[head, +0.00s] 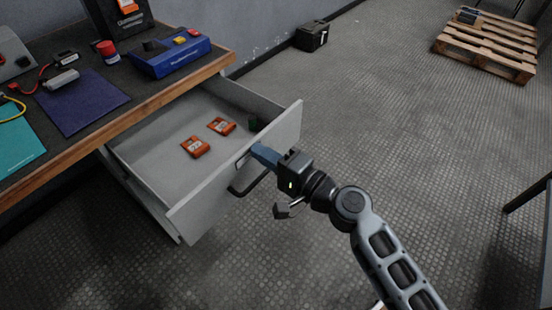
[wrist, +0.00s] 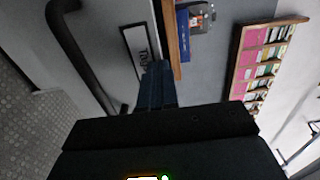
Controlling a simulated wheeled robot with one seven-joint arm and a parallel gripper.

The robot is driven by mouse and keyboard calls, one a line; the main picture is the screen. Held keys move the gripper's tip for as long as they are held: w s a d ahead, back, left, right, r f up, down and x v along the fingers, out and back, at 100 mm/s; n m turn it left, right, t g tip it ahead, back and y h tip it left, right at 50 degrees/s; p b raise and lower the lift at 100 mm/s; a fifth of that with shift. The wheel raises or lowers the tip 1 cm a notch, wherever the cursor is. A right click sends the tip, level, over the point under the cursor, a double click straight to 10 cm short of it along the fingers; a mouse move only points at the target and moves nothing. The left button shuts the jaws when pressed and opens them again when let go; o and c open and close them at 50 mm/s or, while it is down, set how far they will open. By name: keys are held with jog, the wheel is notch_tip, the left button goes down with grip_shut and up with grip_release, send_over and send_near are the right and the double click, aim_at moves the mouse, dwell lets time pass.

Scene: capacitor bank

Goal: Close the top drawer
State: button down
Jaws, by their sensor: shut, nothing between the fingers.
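The top drawer (head: 189,208) is pulled well out from under the workbench, a grey box with a pale front panel. Two orange items (head: 196,147) and a small dark green item lie inside it. My gripper (head: 256,151) is shut and empty, its blue fingertips at the outer face of the drawer front, beside the label plate and above the dark handle (head: 250,186). In the wrist view the fingers (wrist: 155,75) reach to the label plate (wrist: 135,50), with the black handle (wrist: 75,40) to the left. Whether the fingertips touch the panel I cannot tell.
The wooden-edged workbench (head: 135,103) carries a blue box with buttons (head: 172,55), mats and cables. A lower drawer edge shows beneath the top one. A black case (head: 312,36) stands by the wall and a pallet (head: 487,45) lies far right. The floor between is clear.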

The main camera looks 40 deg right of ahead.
jog(key=shift+w, duration=0.15)
jog(key=b+x, duration=0.4)
jog(key=x, duration=2)
jog(key=shift+w+a, duration=0.25)
jog(key=shift+w, duration=0.1)
jog(key=shift+s, duration=0.1)
